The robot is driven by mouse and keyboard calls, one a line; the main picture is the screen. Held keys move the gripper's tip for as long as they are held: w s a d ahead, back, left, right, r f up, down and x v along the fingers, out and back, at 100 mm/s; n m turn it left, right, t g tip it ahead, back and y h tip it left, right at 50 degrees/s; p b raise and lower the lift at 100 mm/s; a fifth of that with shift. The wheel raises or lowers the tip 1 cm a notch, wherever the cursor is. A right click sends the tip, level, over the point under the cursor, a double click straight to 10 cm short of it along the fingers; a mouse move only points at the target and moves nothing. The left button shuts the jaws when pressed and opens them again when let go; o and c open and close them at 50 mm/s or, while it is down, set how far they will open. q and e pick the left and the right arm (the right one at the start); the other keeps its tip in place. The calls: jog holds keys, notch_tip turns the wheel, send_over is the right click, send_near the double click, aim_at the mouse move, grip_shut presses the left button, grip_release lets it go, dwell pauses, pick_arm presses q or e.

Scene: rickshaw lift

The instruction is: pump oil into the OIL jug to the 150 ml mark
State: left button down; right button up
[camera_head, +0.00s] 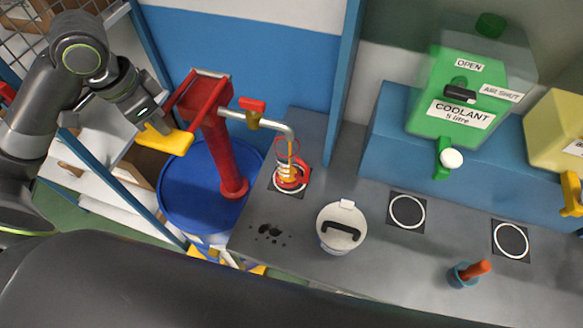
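My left gripper (155,128) reaches in from the left and appears closed on the yellow handle (168,141) of the red hand pump (222,160). The pump stands on a blue drum (188,200). Its grey spout (270,124), with a red-topped brass valve, bends down over a clear jug (282,172) with red parts. The jug stands on a ringed spot of the bench, and something orange shows at its opening. Its label, marks and oil level are too small to read. My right gripper is out of view.
A lidded white pot (341,228) stands right of the jug on the grey bench (385,255). A green coolant container (455,110) and a yellow container (557,130) stand on a blue shelf. A blue cup with an orange handle (480,268) stands front right. Dark spots mark the bench.

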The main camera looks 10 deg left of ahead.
aim_at(167, 139)
pick_arm(q)
jog(key=shift+f+b, duration=1.6)
jog(key=shift+f, duration=0.9)
notch_tip(167, 139, up, 8)
jog(key=p, duration=0.9)
jog(key=shift+w+r, duration=0.1)
jog(key=shift+r, duration=1.35)
jog(key=shift+f, duration=0.1)
jog(key=shift+f+b, duration=3.8)
jog(key=shift+f, duration=1.5)
notch_tip(167, 139, up, 8)
jog(key=p, duration=0.7)
jog(key=shift+p, duration=0.4)
jog(key=shift+r, duration=1.4)
